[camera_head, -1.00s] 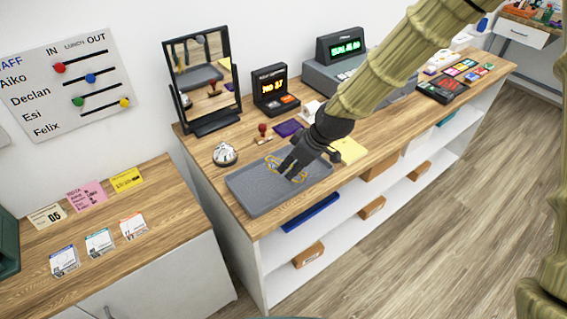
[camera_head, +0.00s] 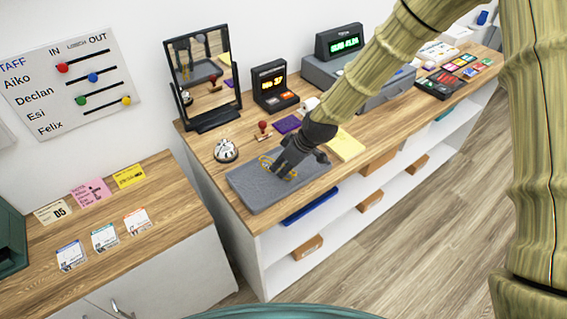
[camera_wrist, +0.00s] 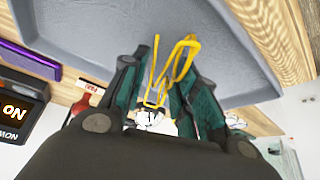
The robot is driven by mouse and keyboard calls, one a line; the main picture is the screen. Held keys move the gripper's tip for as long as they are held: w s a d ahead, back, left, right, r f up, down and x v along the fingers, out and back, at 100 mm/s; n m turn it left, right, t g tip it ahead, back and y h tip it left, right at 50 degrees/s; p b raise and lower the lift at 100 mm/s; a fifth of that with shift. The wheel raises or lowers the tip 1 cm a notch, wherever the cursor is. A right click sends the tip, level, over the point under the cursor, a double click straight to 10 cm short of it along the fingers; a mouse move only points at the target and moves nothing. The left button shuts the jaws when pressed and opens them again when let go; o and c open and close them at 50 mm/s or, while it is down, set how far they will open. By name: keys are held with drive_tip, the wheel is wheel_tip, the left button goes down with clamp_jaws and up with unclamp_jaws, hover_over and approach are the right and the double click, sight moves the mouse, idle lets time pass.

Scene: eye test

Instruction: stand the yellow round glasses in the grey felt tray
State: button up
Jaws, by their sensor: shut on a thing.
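The yellow round glasses (camera_head: 265,162) are held in my gripper (camera_head: 274,171), over the grey felt tray (camera_head: 255,200). In the wrist view the yellow frame (camera_wrist: 182,56) sticks out past the two dark green fingers of my gripper (camera_wrist: 160,88), which are shut on it. The tray's grey floor (camera_wrist: 90,28) and raised rim lie beyond it. The fingers hide part of the glasses. I cannot tell whether the glasses touch the tray floor. The rest of the tray looks empty.
A silver bell (camera_head: 226,150) stands just behind the tray's left end, and a mirror (camera_head: 205,80) behind that. A red-handled stamp (camera_head: 263,128), purple pad (camera_head: 287,123) and yellow pad (camera_head: 347,146) lie close by. The counter's front edge runs near the tray.

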drive_tip(key=shift+f, duration=0.1)
drive_tip(key=o, duration=0.4)
drive_tip(key=shift+f, duration=0.1)
drive_tip(key=o, duration=0.4)
drive_tip(key=shift+r, duration=0.25)
drive_tip(key=shift+b+v, duration=1.55)
drive_tip(key=shift+v, duration=4.4)
